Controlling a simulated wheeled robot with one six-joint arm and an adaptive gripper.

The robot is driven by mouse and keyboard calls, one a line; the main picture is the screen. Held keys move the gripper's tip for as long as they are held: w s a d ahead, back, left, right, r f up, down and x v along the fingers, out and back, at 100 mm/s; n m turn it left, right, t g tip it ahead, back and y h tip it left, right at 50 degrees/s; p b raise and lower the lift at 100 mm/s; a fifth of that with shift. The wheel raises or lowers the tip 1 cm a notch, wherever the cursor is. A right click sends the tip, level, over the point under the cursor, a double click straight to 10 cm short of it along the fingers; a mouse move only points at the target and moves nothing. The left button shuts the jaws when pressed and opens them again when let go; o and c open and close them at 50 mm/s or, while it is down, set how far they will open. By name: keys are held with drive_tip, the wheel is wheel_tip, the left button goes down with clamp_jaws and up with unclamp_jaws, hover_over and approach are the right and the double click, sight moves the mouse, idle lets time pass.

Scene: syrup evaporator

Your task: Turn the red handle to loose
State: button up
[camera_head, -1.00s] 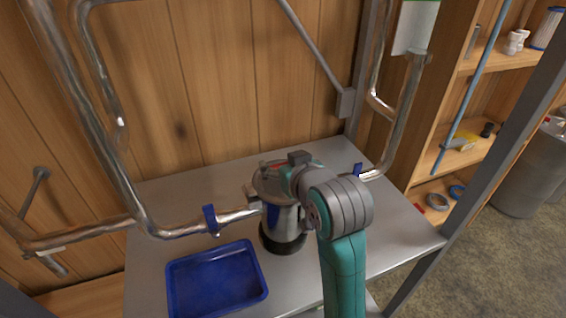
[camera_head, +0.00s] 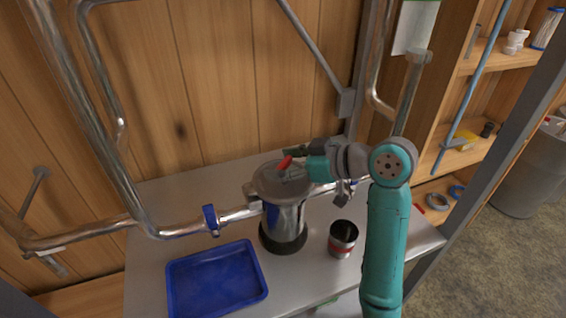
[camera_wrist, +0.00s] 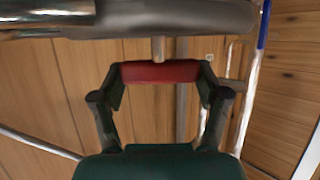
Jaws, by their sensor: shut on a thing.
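The red handle (camera_head: 285,162) sits on top of the steel canister (camera_head: 283,218), slanting up to the right in the head view. My gripper (camera_head: 297,155) reaches it from the right side, above the canister lid. In the wrist view the red handle (camera_wrist: 145,72) lies crosswise between the two dark fingers of my gripper (camera_wrist: 161,74), one at each end. The fingers are shut on it. A thin metal stem rises from the handle's middle to the large grey rounded part above. The finger contact is partly hidden in the head view.
A blue tray (camera_head: 217,284) lies on the metal table at front left. A metal cup with a red band (camera_head: 342,238) stands right of the canister, near my arm. Steel pipes with a blue clamp (camera_head: 211,219) run to the canister's sides. Wooden shelves (camera_head: 459,160) stand at right.

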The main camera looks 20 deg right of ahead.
sight(283, 163)
drive_tip(key=n+g+y, duration=0.3)
drive_tip(key=n+g, duration=0.1)
drive_tip(key=shift+w, duration=0.1)
drive_tip(key=shift+n+g+y, duration=0.7)
drive_tip(key=shift+n+g, duration=1)
drive_tip(key=o, duration=1.2)
drive_tip(key=shift+c, duration=0.2)
wheel_tip(283, 163, up, 10)
drive_tip(key=shift+f, duration=0.1)
